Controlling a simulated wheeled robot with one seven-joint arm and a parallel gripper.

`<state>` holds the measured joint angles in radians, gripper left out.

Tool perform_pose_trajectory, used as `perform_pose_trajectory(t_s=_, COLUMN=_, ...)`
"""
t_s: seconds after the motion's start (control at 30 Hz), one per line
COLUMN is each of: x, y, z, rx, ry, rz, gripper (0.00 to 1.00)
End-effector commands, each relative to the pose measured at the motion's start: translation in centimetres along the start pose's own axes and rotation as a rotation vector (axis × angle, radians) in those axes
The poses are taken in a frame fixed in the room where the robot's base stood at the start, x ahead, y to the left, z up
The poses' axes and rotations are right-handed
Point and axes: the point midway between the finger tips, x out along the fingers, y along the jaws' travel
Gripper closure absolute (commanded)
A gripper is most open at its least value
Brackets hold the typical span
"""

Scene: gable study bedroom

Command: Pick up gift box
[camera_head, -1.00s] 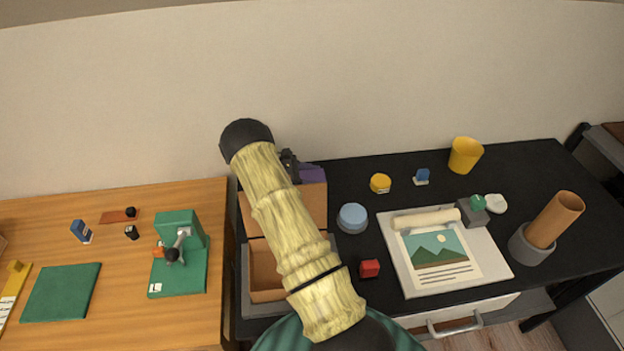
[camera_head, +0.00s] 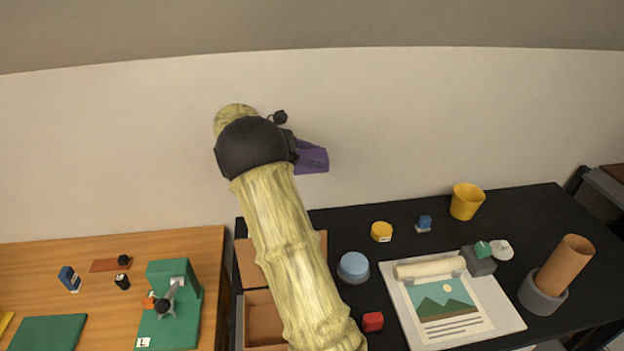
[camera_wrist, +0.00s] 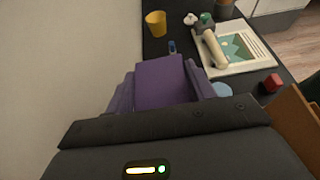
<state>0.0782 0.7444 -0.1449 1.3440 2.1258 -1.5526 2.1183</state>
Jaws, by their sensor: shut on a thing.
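The gift box appears as a plain purple block (camera_wrist: 165,82) in the wrist view, between the two lighter purple fingers of my gripper (camera_wrist: 160,92). The gripper is shut on it. In the head view the purple gift box (camera_head: 313,159) is partly hidden by my dark wrist and gripper (camera_head: 298,152). It is held up in front of the wall, clear of the black desk (camera_head: 420,205) below.
An open brown box (camera_head: 262,318) stands below, partly hidden by my arm. A yellow cup (camera_head: 466,201), blue round tin (camera_head: 353,267), red cube (camera_head: 373,321) and picture board (camera_head: 500,318) are on the black desk. The wall is close behind my gripper.

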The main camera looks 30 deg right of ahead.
Motion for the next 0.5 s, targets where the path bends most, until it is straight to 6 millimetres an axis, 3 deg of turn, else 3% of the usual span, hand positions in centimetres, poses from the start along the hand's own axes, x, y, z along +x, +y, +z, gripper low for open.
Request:
perform_pose_trajectory(t_s=0.2, x=-0.8, y=0.0, z=1.9, rx=0.001, ry=0.0, rz=0.0, gripper=0.72)
perform_pose_trajectory(t_s=0.5, x=-0.8, y=0.0, z=2.0, rx=0.0, ry=-0.001, rz=0.0, gripper=0.72)
